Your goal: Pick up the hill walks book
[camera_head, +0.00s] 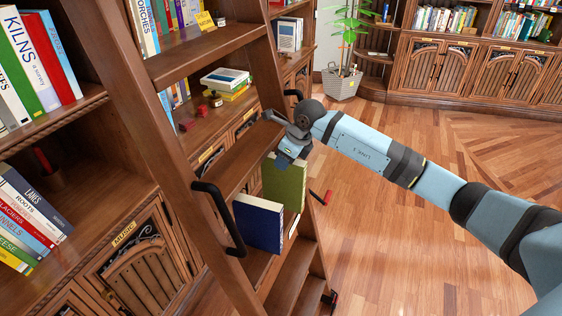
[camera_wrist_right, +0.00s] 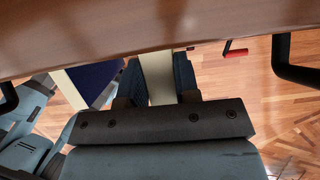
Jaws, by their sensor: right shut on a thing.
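A green book (camera_head: 284,183) stands upright on a ladder step, and a dark blue book (camera_head: 258,222) stands in front of it to the left. No title is readable on either, so I cannot tell from lettering which is the hill walks book. My right gripper (camera_head: 291,153) is at the top of the green book and shut on it. In the right wrist view, the pale page edge of the green book (camera_wrist_right: 157,80) sits between the dark fingers, and the blue book (camera_wrist_right: 92,80) is beside it, apart from the fingers. My left gripper is not in view.
The wooden ladder (camera_head: 170,130) leans along the bookcase, with a dark handrail (camera_head: 222,215) at left. A step above (camera_wrist_right: 120,30) is close to my right gripper. Bookshelves fill the left; the wooden floor (camera_head: 390,240) at right is clear.

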